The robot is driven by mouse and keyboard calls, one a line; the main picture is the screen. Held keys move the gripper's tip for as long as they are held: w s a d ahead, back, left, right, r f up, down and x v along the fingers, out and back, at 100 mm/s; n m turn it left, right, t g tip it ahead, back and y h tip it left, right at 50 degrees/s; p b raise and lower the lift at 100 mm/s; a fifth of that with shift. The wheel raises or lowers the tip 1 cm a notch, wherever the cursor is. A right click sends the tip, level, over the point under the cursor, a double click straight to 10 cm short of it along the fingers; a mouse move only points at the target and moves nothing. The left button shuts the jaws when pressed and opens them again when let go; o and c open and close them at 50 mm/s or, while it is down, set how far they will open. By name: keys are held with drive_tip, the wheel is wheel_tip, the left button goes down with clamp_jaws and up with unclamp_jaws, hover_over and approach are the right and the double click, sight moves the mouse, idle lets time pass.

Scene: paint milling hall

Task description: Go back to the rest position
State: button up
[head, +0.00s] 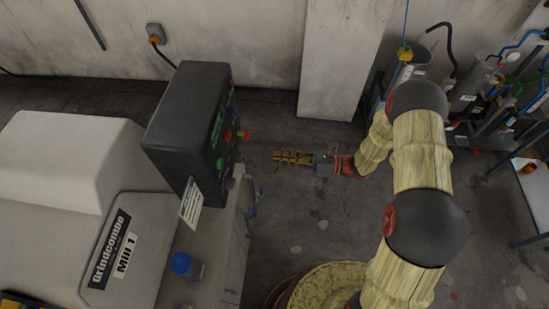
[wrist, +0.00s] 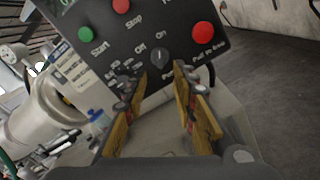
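My gripper (head: 277,157) reaches left toward the black control box (head: 185,120) of the mill, with clear space between its yellow fingers and the box. In the wrist view the fingers of my gripper (wrist: 161,76) are apart and nothing is held between them. A black rotary switch (wrist: 159,57) marked Off and On shows on the panel just beyond the fingertips. A green Start button (wrist: 85,33), a red Stop button (wrist: 121,5) and a large red button (wrist: 203,32) are on the same panel.
The mill (head: 60,210), labelled Mill 1, fills the left. A blue-capped container (head: 186,266) stands at its side. A round tub (head: 325,285) is on the floor below my arm. A pillar (head: 342,60) stands behind; equipment (head: 485,95) and a table (head: 535,195) are right.

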idle(0.5)
drive_tip(key=s+f+n+g+h, duration=0.3)
drive_tip(key=s+f+n+g, duration=0.15)
drive_tip(key=s, duration=0.45)
drive_tip(key=s+d+r+n+g+h+b, duration=0.2)
drive_tip(key=s+d+r+n+g+h, duration=0.1)
drive_tip(key=s+d+n+h, duration=0.4)
drive_tip(key=s+d+r+n+t+h+b, duration=0.2)
drive_tip(key=d+r+n+t+h+b, duration=0.5)
drive_tip(key=d+n, duration=0.45)
wheel_tip(320, 180, up, 9)
drive_tip(key=s+n+t+h+b, duration=0.1)
drive_tip(key=s+n+t+b, duration=0.1)
drive_tip(key=s+t+b, duration=0.1)
drive_tip(key=t+b, duration=0.1)
drive_tip(key=b, duration=0.1)
drive_tip(key=shift+d+b, duration=0.15)
drive_tip(key=shift+b, duration=0.25)
